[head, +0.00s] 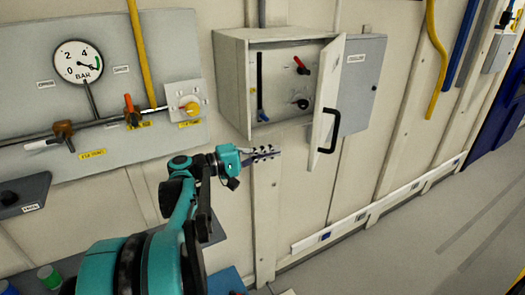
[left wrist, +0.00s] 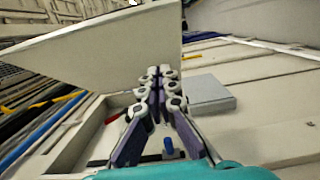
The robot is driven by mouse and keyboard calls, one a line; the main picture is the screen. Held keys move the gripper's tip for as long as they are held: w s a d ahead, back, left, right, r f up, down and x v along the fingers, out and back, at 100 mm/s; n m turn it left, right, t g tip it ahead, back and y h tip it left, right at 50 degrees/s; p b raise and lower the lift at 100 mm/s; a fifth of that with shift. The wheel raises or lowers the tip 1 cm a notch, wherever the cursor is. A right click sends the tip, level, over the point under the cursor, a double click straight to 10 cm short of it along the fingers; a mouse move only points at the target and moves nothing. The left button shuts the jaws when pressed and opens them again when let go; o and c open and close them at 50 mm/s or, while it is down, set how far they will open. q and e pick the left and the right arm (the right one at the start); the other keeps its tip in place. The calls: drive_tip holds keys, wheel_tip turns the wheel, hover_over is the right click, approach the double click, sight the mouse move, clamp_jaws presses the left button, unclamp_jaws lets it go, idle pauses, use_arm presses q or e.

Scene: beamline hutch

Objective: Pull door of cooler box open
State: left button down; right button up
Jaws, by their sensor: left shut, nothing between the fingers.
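The cooler box (head: 232,85) is a pale cabinet on the wall in the head view. Its door (head: 327,85) stands wide open, swung out on the right side, with a black handle (head: 333,132) on its outer face. Inside show a red-handled part (head: 301,65) and a black knob (head: 300,104). My left gripper (head: 274,152) is just below the box opening, left of the door's lower end and apart from the handle. In the left wrist view its fingers (left wrist: 165,75) are closed together and empty, with the door (left wrist: 95,50) beyond them. My right gripper is not in view.
A grey box (head: 361,85) is on the wall right of the door. At left a panel carries a pressure gauge (head: 79,61), pipes and a yellow knob (head: 190,106). A white rail (head: 375,205) runs low along the wall. The floor at right is clear.

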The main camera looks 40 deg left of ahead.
use_arm(q)
drive_tip(key=w+d+p, duration=0.2)
drive_tip(key=w+d, duration=0.3)
drive_tip(key=d, duration=0.1)
drive_tip(key=shift+d, duration=0.15)
